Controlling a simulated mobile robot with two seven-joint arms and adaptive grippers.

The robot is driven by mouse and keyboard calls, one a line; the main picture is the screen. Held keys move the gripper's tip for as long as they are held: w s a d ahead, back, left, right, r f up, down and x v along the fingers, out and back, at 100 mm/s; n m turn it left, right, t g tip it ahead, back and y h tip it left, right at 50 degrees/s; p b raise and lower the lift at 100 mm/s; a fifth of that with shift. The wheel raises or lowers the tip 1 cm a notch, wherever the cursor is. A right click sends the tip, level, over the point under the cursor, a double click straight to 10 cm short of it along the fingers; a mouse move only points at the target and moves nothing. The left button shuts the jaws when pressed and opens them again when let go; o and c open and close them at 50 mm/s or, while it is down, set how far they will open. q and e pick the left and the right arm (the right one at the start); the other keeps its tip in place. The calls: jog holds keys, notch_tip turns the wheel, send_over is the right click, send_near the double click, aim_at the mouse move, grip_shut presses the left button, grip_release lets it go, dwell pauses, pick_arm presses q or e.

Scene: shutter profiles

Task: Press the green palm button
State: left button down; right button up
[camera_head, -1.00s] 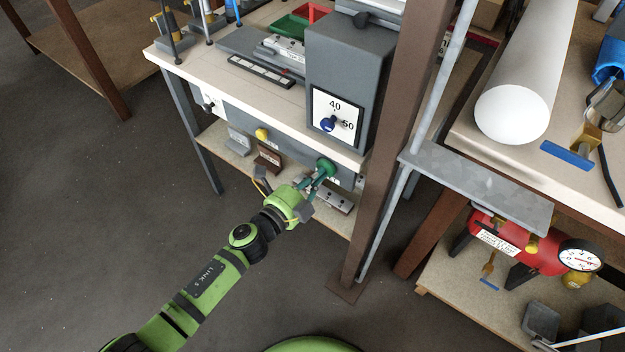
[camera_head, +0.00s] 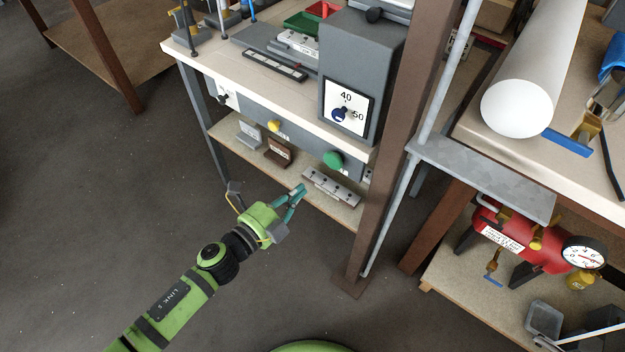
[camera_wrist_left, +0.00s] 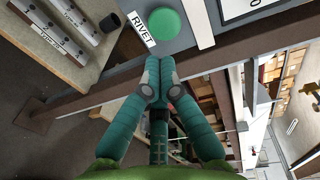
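The green palm button (camera_head: 333,160) sits on the grey front panel under the machine bench's top. In the left wrist view the green button (camera_wrist_left: 167,24) shows beside a label reading RIVET. My left gripper (camera_head: 302,188) is in front of the bench, below and to the left of the button, with a visible gap between them. In the left wrist view its teal fingertips (camera_wrist_left: 160,62) meet at the middle, just below the button in the picture, with nothing held between them. My right gripper is in neither view.
A yellow button (camera_head: 274,126) and a dark knob (camera_head: 223,99) are on the same panel. A grey machine housing (camera_head: 352,75) stands on the bench above. A brown post (camera_head: 392,140) rises close to the right. The floor at left is clear.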

pick_arm(q)
jog(key=v, duration=0.3)
jog(key=shift+s, duration=0.15)
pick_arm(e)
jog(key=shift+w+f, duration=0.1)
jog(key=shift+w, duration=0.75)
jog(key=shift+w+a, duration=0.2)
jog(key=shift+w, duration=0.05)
